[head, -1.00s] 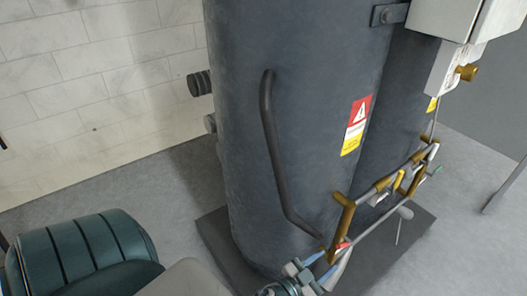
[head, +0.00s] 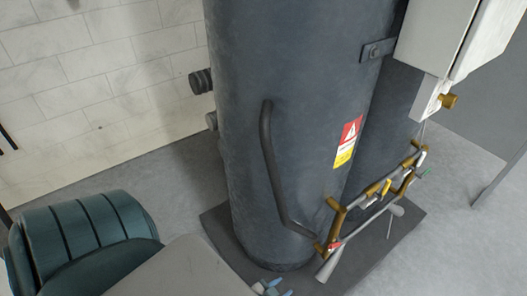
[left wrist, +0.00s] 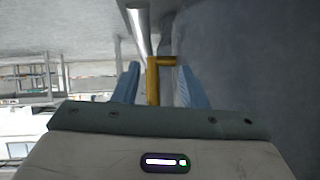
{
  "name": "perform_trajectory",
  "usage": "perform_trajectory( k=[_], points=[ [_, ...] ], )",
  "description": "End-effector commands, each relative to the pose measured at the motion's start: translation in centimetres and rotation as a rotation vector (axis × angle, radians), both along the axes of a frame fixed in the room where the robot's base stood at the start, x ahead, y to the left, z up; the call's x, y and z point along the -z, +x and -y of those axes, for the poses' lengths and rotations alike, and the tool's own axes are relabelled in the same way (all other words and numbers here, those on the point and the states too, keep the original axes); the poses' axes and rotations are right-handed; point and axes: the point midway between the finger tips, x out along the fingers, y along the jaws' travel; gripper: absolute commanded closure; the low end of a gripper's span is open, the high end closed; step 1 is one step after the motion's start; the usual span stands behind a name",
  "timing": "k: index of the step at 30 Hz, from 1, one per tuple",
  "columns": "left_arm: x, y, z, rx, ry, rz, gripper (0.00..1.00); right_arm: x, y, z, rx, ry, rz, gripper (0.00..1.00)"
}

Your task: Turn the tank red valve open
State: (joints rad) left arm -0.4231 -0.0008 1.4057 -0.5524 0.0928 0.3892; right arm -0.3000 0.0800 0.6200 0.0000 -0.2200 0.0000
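The dark grey tank (head: 290,130) stands in the middle of the head view. The small red valve handle (head: 335,246) sits low in front of it, on the brass and grey pipework. My left gripper (head: 272,287) shows only its blue fingertips at the bottom edge, below and left of the red handle and apart from it. In the left wrist view, the two blue fingers (left wrist: 158,68) are spread, with a brass pipe (left wrist: 153,82) seen between them; I cannot tell its depth. No red handle is discernible there. My right gripper is not in view.
A dark curved pipe (head: 271,160) runs down the tank's front. A warning label (head: 348,142) is on the tank, and a light grey box (head: 440,35) is at the upper right. A dark base plate (head: 385,243) lies underneath. Floor is clear at left (head: 150,190).

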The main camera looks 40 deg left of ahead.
Motion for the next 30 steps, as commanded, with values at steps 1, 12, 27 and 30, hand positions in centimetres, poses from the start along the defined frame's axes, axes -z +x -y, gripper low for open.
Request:
perform_trajectory(
  k=[1,12,27,30],
  points=[
    [0.0,-0.8,-0.3,-0.008,0.002,-0.036,0.62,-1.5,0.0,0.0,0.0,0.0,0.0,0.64],
    [3.5,-5.2,-2.0,-0.052,0.012,-0.227,0.62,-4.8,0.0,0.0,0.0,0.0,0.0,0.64],
    [4.2,-6.0,-2.3,-0.057,0.014,-0.258,0.73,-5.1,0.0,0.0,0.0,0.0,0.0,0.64],
    [4.2,-6.0,-2.3,-0.057,0.014,-0.258,0.93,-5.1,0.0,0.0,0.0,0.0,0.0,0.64]
  ],
)
